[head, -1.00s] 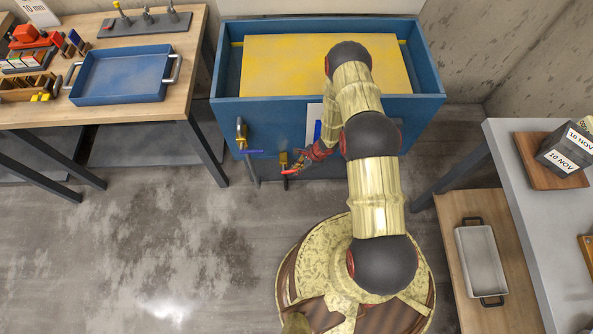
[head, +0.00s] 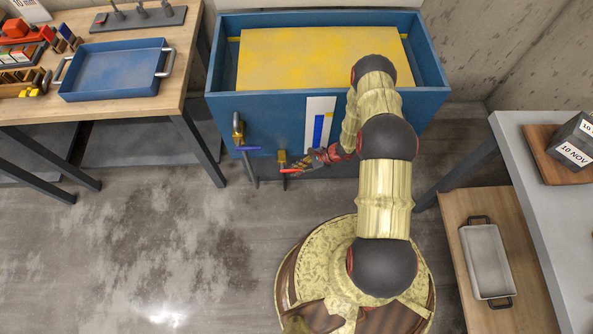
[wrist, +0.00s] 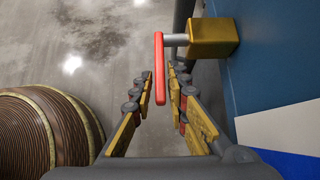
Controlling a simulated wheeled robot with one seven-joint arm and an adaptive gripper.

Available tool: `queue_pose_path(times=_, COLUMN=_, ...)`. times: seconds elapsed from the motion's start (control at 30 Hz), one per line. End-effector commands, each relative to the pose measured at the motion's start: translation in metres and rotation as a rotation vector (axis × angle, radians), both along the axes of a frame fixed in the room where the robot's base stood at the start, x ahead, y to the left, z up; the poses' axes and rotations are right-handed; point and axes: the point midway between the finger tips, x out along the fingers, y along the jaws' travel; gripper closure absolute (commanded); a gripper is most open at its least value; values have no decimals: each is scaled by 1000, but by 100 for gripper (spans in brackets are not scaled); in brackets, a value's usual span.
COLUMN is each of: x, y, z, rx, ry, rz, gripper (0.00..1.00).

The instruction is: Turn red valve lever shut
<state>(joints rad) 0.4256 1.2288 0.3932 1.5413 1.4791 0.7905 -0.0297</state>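The red valve lever (head: 291,171) sits low on the front of the blue tank (head: 270,107), left of my gripper. In the wrist view the red lever (wrist: 160,70) is a bar pointing down the picture from a short grey stem on a brass valve body (wrist: 213,38). My gripper (wrist: 160,82) is open, with one finger on each side of the lever. Gaps show between the lever and both fingers, so it is not clamped. In the head view my gripper (head: 303,163) is small beside the lever, and contact there cannot be told.
A second brass valve (head: 238,132) with a blue lever (head: 247,148) is to the left on the tank front. A white panel with a blue bar (head: 318,128) is just above my gripper. Tables stand left and right. Floor in front of the valves is clear.

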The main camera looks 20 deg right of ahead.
Motion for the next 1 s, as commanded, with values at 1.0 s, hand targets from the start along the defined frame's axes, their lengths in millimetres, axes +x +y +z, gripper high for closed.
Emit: queue_pose_path(times=1.0, x=-18, y=-62, z=64, rx=-2, ry=-2, rz=-4, gripper=73)
